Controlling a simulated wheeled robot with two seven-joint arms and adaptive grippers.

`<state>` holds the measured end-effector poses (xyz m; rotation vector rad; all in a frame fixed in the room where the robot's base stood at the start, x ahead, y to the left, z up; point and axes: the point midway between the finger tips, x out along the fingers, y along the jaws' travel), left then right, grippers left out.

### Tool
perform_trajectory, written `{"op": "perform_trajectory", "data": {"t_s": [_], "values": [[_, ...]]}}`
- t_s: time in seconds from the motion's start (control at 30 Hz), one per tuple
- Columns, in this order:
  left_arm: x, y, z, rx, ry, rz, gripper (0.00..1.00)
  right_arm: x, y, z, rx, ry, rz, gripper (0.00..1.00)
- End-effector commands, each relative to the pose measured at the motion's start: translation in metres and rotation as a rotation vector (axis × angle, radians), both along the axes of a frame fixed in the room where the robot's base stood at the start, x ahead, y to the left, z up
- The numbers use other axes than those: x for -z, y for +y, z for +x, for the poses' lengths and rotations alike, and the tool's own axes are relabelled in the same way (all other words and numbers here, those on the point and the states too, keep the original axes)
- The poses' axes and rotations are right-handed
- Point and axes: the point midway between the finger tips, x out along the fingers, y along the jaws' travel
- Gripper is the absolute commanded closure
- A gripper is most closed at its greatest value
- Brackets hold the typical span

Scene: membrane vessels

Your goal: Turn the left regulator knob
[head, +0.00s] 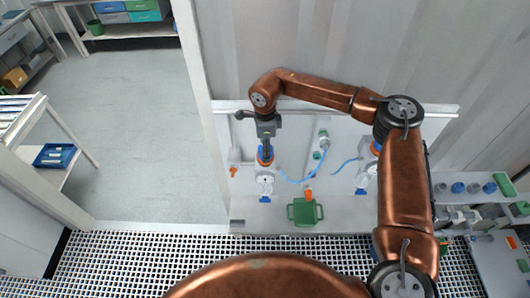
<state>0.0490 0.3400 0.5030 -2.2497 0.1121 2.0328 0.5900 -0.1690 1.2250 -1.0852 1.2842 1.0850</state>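The left regulator (265,181) is a pale unit with a small dial, on the white panel at the middle. An orange and blue part, apparently its knob (264,157), shows at its top. My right gripper (266,153) points down directly over this part, with its dark fingers at or very near it. The fingers hide some of the knob, and I cannot tell whether they are closed on it. A similar right regulator (362,181) is partly hidden behind my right arm. My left gripper is not in view.
A green container (305,211) stands in front on the panel's shelf. Small vessels and a green block (504,185) are at the right. Open floor (130,130) lies at the left.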

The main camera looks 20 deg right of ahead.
Motion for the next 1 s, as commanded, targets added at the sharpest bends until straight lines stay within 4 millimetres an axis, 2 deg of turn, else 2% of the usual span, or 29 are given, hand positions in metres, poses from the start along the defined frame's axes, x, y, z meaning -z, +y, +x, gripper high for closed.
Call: {"op": "perform_trajectory", "data": {"t_s": [0.2,0.6,1.0], "values": [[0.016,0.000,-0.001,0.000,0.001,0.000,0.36,0.002,0.000,0.000,-0.204,-0.001,0.001,0.88],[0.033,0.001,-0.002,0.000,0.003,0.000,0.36,0.002,0.000,0.000,-0.562,0.000,0.000,0.88],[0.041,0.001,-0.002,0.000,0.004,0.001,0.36,0.000,0.000,0.000,-0.781,-0.001,0.000,0.88]]}}
